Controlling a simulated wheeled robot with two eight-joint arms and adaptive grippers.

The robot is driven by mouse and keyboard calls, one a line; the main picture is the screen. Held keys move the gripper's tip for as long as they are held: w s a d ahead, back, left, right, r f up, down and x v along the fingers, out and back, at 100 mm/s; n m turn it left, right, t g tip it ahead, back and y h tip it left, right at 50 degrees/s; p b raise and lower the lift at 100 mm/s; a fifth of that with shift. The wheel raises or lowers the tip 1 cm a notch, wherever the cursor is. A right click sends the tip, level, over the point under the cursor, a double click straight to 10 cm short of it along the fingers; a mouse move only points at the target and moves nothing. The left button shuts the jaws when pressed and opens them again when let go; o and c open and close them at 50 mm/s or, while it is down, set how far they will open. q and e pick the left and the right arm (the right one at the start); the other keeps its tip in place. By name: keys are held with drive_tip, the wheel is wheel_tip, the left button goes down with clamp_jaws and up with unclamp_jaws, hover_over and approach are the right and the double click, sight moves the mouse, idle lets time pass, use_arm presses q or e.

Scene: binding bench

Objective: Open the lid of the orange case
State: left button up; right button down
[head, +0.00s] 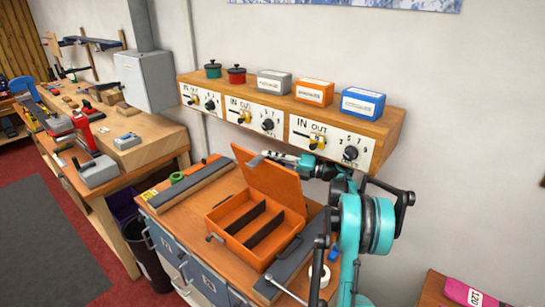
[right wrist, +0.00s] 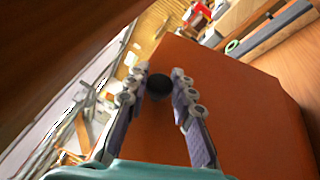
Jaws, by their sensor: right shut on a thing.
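The orange case (head: 232,242) sits on the wooden bench top, its inside showing dark dividers and compartments. Its orange lid (head: 268,182) stands raised at the back edge, tilted steeply. My right gripper (head: 264,156) is at the lid's upper edge, with its arm reaching from the right behind the lid. In the right wrist view, my right gripper's fingers (right wrist: 158,88) are closed around a dark round knob (right wrist: 158,86) in front of the broad orange lid (right wrist: 240,115). My left gripper is not in view.
A wooden shelf (head: 384,128) with dial panels hangs behind the case. Dark grey bars (head: 190,185) lie on the bench left of the case. A white tape roll (head: 319,277) lies at its right. Another bench (head: 150,145) with tools stands at the left.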

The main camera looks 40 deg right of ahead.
drive_tip(key=c, duration=1.3)
unclamp_jaws()
drive_tip(key=shift+o, duration=0.2)
drive_tip(key=v, duration=1.2)
drive_tip(key=shift+s, duration=0.1)
